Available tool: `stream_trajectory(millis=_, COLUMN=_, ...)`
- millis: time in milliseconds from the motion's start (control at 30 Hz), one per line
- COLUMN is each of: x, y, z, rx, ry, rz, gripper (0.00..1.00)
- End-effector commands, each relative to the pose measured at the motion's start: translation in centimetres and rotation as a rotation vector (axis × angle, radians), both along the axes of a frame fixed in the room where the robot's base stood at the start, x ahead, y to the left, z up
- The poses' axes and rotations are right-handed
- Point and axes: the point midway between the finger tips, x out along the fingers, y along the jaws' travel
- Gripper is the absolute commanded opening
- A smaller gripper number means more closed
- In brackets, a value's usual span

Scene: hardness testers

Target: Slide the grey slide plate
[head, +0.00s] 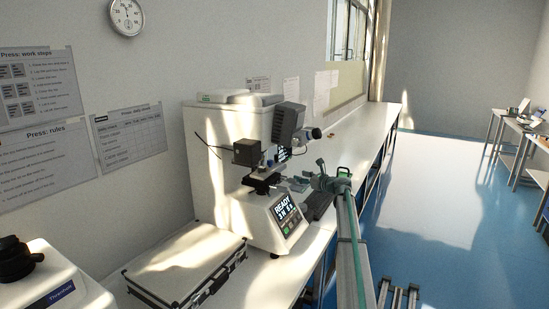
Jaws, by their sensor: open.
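A white hardness tester (274,215) stands on the bench, with a lit screen reading READY (285,212). Its dark stage (262,181) sits under the measuring head. The grey slide plate is too small and shaded to tell apart from the stage parts. My gripper (299,183) is at the right side of the stage, at about stage height. It is open, with its fingers pointing left towards the stage. I cannot tell whether it touches anything.
A silver case (185,262) lies on the bench in front of the tester. A dark keypad or keyboard (320,206) lies right of it. Another white instrument (55,280) stands at the lower left. The bench (362,130) is mostly clear further back.

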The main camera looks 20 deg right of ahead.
Motion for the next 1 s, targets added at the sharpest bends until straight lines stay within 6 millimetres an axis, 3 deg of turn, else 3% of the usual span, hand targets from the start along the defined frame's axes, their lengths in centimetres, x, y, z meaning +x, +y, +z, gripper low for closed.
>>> stream_trajectory(millis=33, x=1.2, y=0.8, z=2.3, rx=0.046, ry=-0.02, rz=0.024, gripper=0.46)
stream_trajectory(millis=100, x=1.8, y=1.8, z=4.3, rx=0.095, ry=-0.038, rz=0.046, gripper=0.46)
stream_trajectory(millis=233, x=2.4, y=2.8, z=6.2, rx=0.144, ry=-0.054, rz=0.071, gripper=0.46)
stream_trajectory(millis=567, x=4.7, y=3.9, z=6.7, rx=0.152, ry=-0.057, rz=0.075, gripper=0.46)
stream_trajectory(millis=1000, x=11.2, y=6.7, z=6.7, rx=0.15, ry=-0.055, rz=0.074, gripper=0.46)
